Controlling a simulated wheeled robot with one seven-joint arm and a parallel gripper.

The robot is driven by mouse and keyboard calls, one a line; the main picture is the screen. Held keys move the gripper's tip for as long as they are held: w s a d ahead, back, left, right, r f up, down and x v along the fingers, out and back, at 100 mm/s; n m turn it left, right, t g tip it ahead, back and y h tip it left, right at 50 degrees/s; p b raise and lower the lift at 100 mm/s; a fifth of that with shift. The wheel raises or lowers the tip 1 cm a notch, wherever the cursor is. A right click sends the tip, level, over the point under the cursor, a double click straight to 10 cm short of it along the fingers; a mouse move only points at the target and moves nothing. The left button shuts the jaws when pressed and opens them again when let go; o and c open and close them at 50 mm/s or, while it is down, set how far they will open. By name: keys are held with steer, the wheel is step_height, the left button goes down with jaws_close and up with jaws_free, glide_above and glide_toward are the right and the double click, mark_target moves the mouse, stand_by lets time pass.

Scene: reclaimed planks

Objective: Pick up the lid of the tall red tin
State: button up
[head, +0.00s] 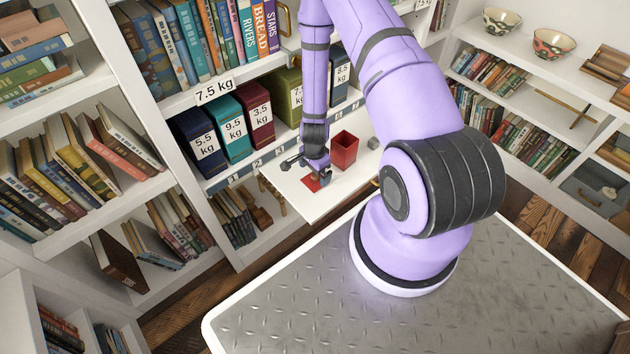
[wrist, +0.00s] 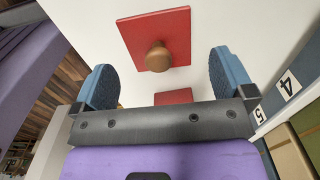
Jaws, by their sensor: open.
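A flat square red lid with a round wooden knob (wrist: 157,57) lies on the white surface in the wrist view. In the head view a red lid (head: 311,183) shows beside and under my gripper (head: 322,172). My gripper (wrist: 163,78) is open and empty, its blue fingers apart on either side of the knob's line, with the knob beyond their tips in the picture. A red tin (head: 344,150) stands upright behind and right of the gripper, its top seemingly open. A second red piece (wrist: 173,97) is partly hidden by the gripper; I cannot tell what it is.
The white pull-out board (head: 295,198) juts from a bookcase. Blue, teal, dark red and green boxes with weight labels (head: 205,143) stand on the shelf behind it. The board's front part is clear.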

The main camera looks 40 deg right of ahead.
mark_target(315, 175)
steer(key=shift+s+f, duration=0.1)
steer(key=shift+f, duration=1.55)
steer(key=shift+c, duration=0.5)
steer(key=c, duration=0.8)
steer(key=shift+c, duration=0.2)
steer(key=shift+r, duration=0.15)
